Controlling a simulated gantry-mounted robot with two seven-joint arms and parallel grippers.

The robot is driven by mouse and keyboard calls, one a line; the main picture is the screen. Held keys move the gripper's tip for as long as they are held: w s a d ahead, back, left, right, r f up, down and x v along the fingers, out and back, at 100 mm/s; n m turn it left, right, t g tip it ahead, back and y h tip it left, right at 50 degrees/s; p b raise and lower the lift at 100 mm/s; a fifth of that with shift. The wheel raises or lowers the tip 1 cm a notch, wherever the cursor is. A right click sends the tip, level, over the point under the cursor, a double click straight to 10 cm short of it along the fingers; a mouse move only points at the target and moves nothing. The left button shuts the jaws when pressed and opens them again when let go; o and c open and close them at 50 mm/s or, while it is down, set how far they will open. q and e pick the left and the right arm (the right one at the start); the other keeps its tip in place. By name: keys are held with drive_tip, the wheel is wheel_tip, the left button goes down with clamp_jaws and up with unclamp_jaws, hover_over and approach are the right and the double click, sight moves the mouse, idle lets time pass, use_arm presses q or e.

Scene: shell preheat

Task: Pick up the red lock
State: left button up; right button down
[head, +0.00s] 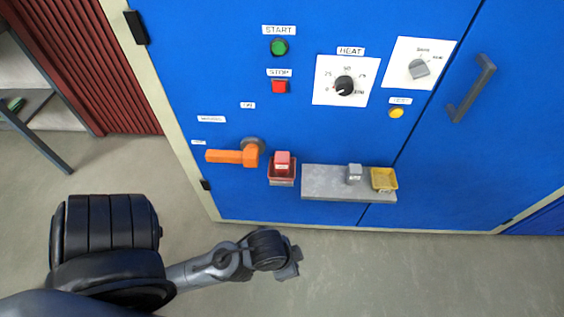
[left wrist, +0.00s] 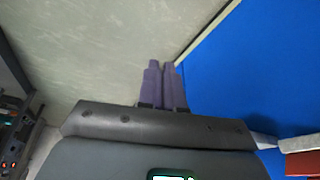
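The red lock (head: 282,160) sits in a small red holder (head: 282,180) on the front of the blue cabinet, in the head view. My left gripper (head: 292,266) is below and in front of the holder, apart from it. In the left wrist view its two fingers (left wrist: 161,84) lie close together with nothing between them. A red part (left wrist: 303,164) shows at the lower right edge of that view; I cannot tell if it is the holder or the lock. My right gripper is not in view.
An orange handle (head: 232,156) sticks out left of the holder. A grey shelf (head: 330,183) to the right carries a grey block (head: 354,173) and a yellow tray (head: 383,180). Buttons, a heat dial (head: 345,86) and a door handle (head: 471,88) are higher up. The floor in front is clear.

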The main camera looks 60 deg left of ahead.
use_arm(q)
drive_tip(key=o, duration=1.2)
drive_tip(key=shift+o, duration=0.2)
drive_tip(key=shift+w, duration=0.1)
